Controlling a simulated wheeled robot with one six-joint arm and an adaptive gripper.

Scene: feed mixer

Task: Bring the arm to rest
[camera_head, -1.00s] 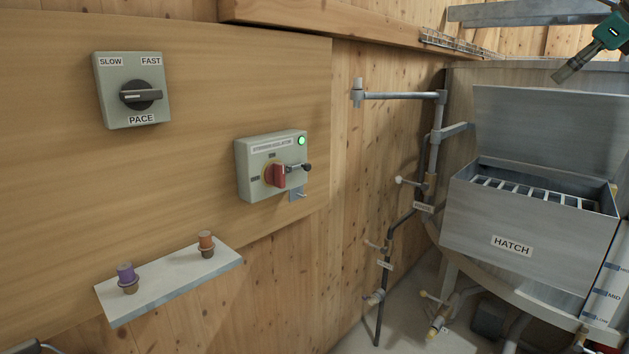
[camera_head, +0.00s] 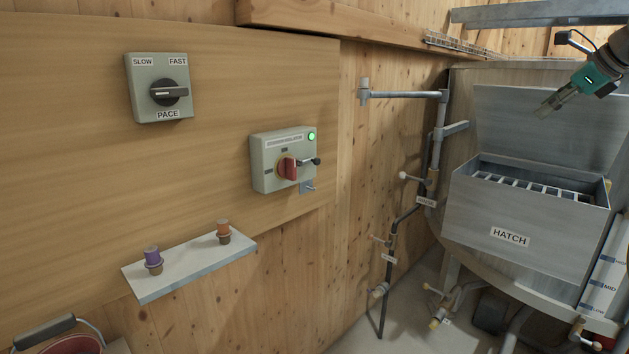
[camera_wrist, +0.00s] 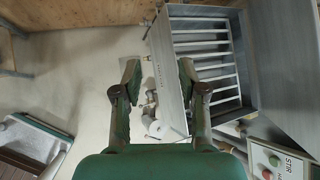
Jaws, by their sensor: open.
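My gripper (camera_head: 548,106) is at the upper right of the head view, in front of the raised lid above the hatch box. It points down and to the left. In the wrist view its two fingers (camera_wrist: 158,80) stand well apart with nothing between them. The hatch box (camera_head: 510,237), a grey metal bin with a slatted grate inside, lies below the gripper, and the gripper does not touch it. Its wall and grate (camera_wrist: 205,65) also show beyond the right finger in the wrist view.
A wooden wall carries a pace dial (camera_head: 168,92), a switch box (camera_head: 283,160) with a green lamp and a shelf (camera_head: 190,265) with two plugs. Pipes with valves (camera_head: 405,200) stand left of the hatch. A red bucket (camera_head: 72,345) is at the lower left.

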